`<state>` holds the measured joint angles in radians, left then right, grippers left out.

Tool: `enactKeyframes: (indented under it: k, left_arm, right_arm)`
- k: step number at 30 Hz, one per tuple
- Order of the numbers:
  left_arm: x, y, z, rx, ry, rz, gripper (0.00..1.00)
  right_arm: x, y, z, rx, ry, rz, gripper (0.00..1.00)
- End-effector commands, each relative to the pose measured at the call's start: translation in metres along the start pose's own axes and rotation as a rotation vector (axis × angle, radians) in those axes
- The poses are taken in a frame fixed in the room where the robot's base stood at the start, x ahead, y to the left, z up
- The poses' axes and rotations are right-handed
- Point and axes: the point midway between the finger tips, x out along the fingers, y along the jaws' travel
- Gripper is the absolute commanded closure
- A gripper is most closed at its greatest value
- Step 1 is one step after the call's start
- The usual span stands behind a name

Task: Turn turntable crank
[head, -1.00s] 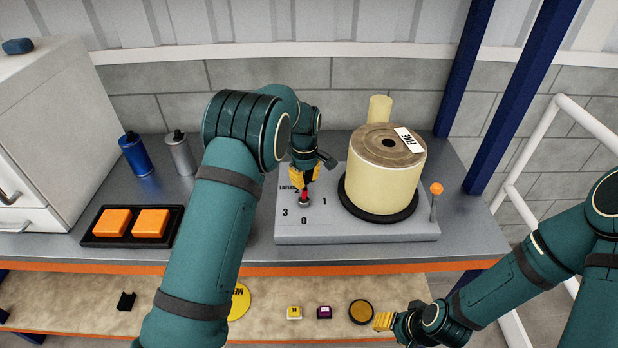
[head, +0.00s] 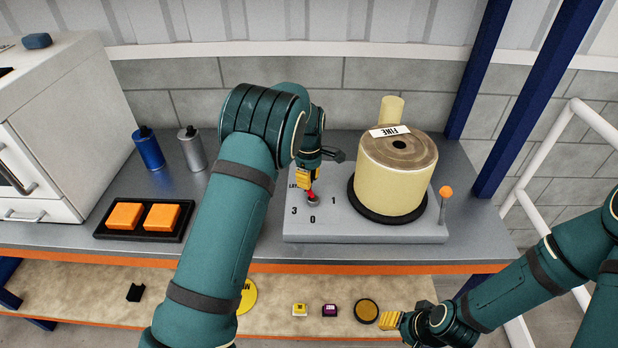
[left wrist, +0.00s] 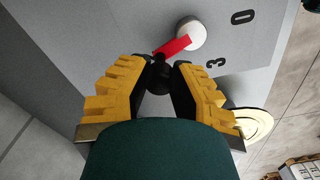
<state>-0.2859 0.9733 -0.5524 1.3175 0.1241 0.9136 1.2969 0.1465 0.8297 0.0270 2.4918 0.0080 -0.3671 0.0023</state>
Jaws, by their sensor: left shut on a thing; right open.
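The crank's round hub (left wrist: 192,33) and red arm (left wrist: 174,45) show in the left wrist view, with a black knob (left wrist: 160,75) at the arm's end between my left fingers. In the head view, my left gripper (head: 309,184) is shut on the crank above its hub (head: 313,202), on the grey base (head: 400,232). The digits 3, 0 and 1 show around the hub; my gripper hides part of the dial. A cream spool (head: 392,185) labelled FINE stands on the black turntable (head: 360,208). My right gripper (head: 391,321) is open and empty at the lower shelf.
An orange-tipped lever (head: 445,194) stands right of the spool. A black tray (head: 103,230) with orange blocks and two bottles (head: 149,150) stand left of my left arm. Small items lie on the lower shelf (head: 180,312). Blue posts rise at right.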

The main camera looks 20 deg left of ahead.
Motion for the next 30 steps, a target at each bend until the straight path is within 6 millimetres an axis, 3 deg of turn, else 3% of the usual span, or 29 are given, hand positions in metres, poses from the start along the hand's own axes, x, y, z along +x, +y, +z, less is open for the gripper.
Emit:
enactKeyframes:
  k: [6, 7, 9, 20, 25, 30]
  left_arm:
    - [0.002, -0.002, 0.000, 0.001, 0.000, -0.006, 1.00]
    - [0.002, -0.002, 0.000, 0.001, 0.000, -0.006, 0.67]
    - [0.002, -0.001, 0.000, 0.001, -0.001, -0.005, 0.43]
    - [-0.002, 0.000, 0.001, 0.002, -0.001, -0.001, 0.43]
    - [-0.022, 0.001, 0.001, 0.002, -0.001, 0.002, 0.43]
    - [-0.058, 0.001, 0.001, 0.003, -0.001, 0.003, 0.43]
  right_arm:
    - [0.000, 0.000, 0.000, 0.000, 0.000, 0.000, 0.53]
    - [0.000, 0.000, 0.000, 0.000, 0.000, 0.000, 0.53]
    - [0.000, 0.000, 0.000, 0.000, 0.000, 0.000, 0.53]
    - [0.000, 0.000, 0.000, 0.000, 0.000, 0.000, 0.53]
    - [0.000, 0.000, 0.000, 0.000, 0.000, 0.000, 0.53]
    - [0.000, 0.000, 0.000, 0.000, 0.000, 0.000, 0.53]
